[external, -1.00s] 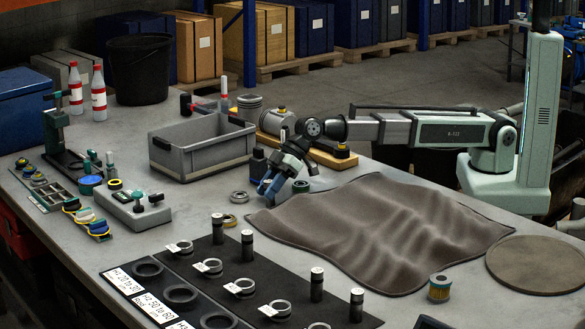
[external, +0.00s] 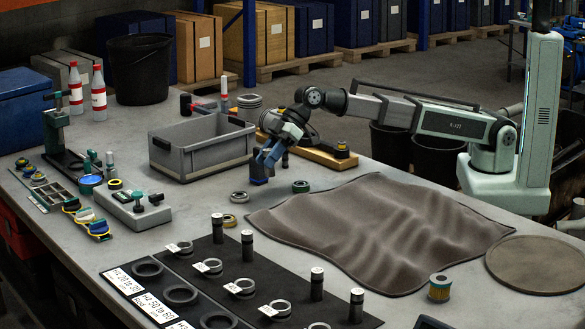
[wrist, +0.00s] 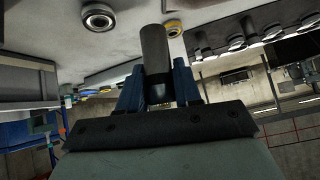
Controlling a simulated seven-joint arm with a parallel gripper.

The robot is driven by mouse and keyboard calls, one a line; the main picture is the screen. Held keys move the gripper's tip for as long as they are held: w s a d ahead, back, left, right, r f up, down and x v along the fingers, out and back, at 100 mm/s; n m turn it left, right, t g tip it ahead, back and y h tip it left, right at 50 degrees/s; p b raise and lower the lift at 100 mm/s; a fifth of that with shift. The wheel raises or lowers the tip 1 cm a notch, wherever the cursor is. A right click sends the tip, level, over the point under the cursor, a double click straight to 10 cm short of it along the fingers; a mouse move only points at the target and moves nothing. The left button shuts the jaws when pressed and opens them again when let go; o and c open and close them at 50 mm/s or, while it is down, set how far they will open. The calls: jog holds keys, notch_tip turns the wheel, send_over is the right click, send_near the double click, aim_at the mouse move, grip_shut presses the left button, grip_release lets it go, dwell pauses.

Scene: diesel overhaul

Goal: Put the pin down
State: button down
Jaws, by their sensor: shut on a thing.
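My gripper (external: 264,166) is above the bench, between the grey crate and the brown cloth. In the wrist view its blue fingers (wrist: 158,82) are shut on a dark cylindrical pin (wrist: 154,48). The pin sticks out beyond the fingertips; its lower part is hidden between them. In the external view the pin is hard to tell from the dark gripper. Several metal-topped pins (external: 247,245) stand upright along the black mat (external: 215,250) at the front.
The grey crate (external: 203,160) stands left of my gripper and the rumpled brown cloth (external: 380,225) lies to the right. A grey ring (external: 239,197), a yellow ring (external: 229,220) and a green ring (external: 300,187) lie nearby. A round brown board (external: 535,264) lies at the right.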

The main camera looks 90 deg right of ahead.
jog(key=shift+r, duration=0.8)
jog(key=r, duration=0.5)
jog(key=shift+w+d+r, duration=0.15)
jog(key=shift+w+r, duration=0.05)
jog(key=shift+w, duration=0.15)
jog(key=w+d+m+t+h, duration=0.3)
jog(key=w+d+m+h, duration=0.1)
jog(key=w+d, duration=2.5)
jog(key=shift+s+d+f, duration=0.1)
jog(key=shift+s+f, duration=0.15)
jog(key=shift+f, duration=2.3)
jog(key=shift+s+d+f, duration=0.1)
jog(key=shift+s+f, duration=0.15)
jog(key=shift+f, duration=2.3)
jog(key=shift+s+d+f, duration=0.1)
jog(key=shift+s+f, duration=0.15)
jog(key=shift+f, duration=2.3)
jog(key=shift+a+f, duration=0.1)
jog(key=c, duration=0.8)
grip_release()
